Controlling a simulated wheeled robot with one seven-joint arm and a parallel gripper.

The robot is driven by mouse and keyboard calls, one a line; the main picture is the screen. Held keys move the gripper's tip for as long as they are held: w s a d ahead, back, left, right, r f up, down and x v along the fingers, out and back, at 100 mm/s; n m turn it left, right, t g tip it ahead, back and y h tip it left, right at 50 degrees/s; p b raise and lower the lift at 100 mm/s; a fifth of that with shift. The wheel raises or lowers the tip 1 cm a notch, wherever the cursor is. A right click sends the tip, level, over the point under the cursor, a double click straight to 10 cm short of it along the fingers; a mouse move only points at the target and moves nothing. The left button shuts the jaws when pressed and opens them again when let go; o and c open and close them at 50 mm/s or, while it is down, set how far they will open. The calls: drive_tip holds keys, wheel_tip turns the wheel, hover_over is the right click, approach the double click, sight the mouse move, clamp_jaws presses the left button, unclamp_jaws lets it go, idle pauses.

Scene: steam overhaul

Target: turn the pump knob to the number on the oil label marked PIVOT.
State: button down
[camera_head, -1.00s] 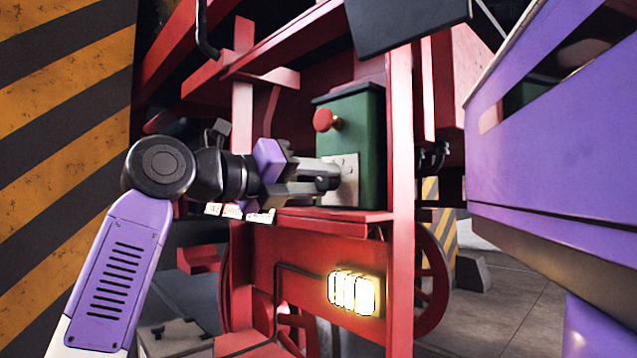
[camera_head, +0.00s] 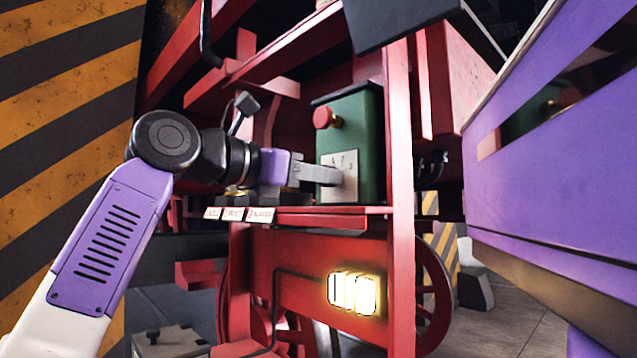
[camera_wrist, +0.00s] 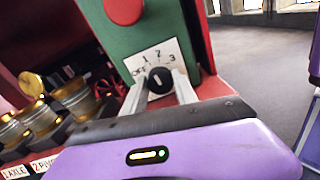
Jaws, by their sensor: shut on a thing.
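The green pump box (camera_head: 360,125) stands on a red shelf and has a pale dial plate (camera_head: 348,162) on its front. In the wrist view the plate (camera_wrist: 178,50) reads OFF, 1, 2, 3 around a black knob (camera_wrist: 160,80). The white line on the knob points roughly up toward 2; its exact aim is hard to tell. My gripper (camera_head: 336,177) is shut on the knob, one finger on each side in the wrist view (camera_wrist: 162,90). The PIVOT label (camera_wrist: 42,164) shows a 2, below a gold-lidded oil tin.
A red button (camera_head: 325,117) sticks out of the pump box above the dial. Several oil tins (camera_wrist: 72,97) stand beside my gripper, with an AXLE label (camera_wrist: 14,172) marked 1. A red upright (camera_head: 400,200) stands close right of the box. A glowing lamp (camera_head: 352,293) is below the shelf.

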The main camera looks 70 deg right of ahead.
drive_tip(key=m+b, duration=0.1)
drive_tip(key=m, duration=0.3)
drive_tip(key=shift+m, duration=0.3)
idle(0.3)
drive_tip(key=c, duration=1)
unclamp_jaws()
drive_tip(key=shift+o, duration=0.2)
drive_tip(key=v, duration=0.8)
drive_tip(key=shift+b, duration=0.4)
drive_tip(key=shift+s, duration=0.15)
